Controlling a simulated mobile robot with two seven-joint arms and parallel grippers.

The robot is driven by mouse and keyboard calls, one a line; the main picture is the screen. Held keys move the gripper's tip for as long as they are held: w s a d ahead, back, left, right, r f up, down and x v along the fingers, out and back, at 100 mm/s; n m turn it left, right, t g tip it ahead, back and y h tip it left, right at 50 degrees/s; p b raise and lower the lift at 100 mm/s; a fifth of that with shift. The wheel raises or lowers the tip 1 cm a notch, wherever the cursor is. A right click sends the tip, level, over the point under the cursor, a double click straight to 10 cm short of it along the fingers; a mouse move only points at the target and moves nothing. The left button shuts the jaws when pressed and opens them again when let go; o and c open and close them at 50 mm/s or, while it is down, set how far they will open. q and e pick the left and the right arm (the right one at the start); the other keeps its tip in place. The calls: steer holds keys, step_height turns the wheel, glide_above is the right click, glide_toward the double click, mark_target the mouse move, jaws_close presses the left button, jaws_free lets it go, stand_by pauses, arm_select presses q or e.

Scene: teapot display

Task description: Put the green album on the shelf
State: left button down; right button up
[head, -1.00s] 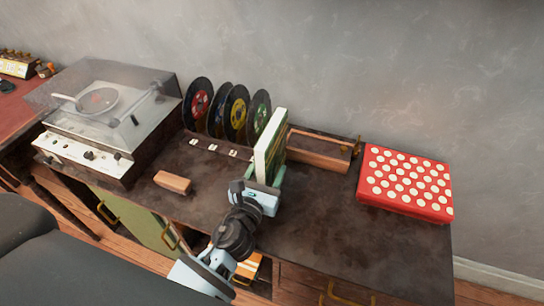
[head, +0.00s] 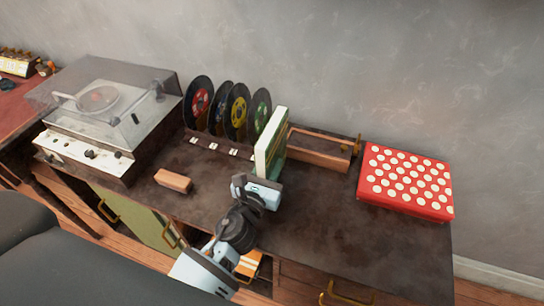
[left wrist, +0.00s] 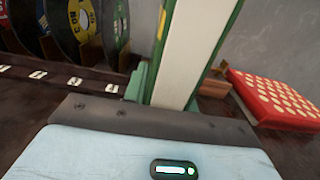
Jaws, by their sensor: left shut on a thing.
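The green album (head: 270,146) is upright, with a pale side and green edges, near the middle of the cabinet top. In the left wrist view its pale spine side (left wrist: 190,50) rises between green fingers. My left gripper (head: 265,181) is shut on its lower near edge. I cannot tell whether the album's bottom touches the surface. No shelf is clearly identifiable; a dark open compartment with an orange item (head: 249,264) shows under the cabinet top, partly hidden by my left arm. My right gripper is not in view.
Several records (head: 237,110) stand in a rack left of the album. A wooden holder with a brass rail (head: 320,150) is just right of it. A red dotted box (head: 405,182), record player (head: 100,115) and wooden block (head: 173,181) stand around. The front right top is clear.

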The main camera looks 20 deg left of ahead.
mark_target(269, 153)
arm_select(q)
steer(key=shift+r, duration=0.25)
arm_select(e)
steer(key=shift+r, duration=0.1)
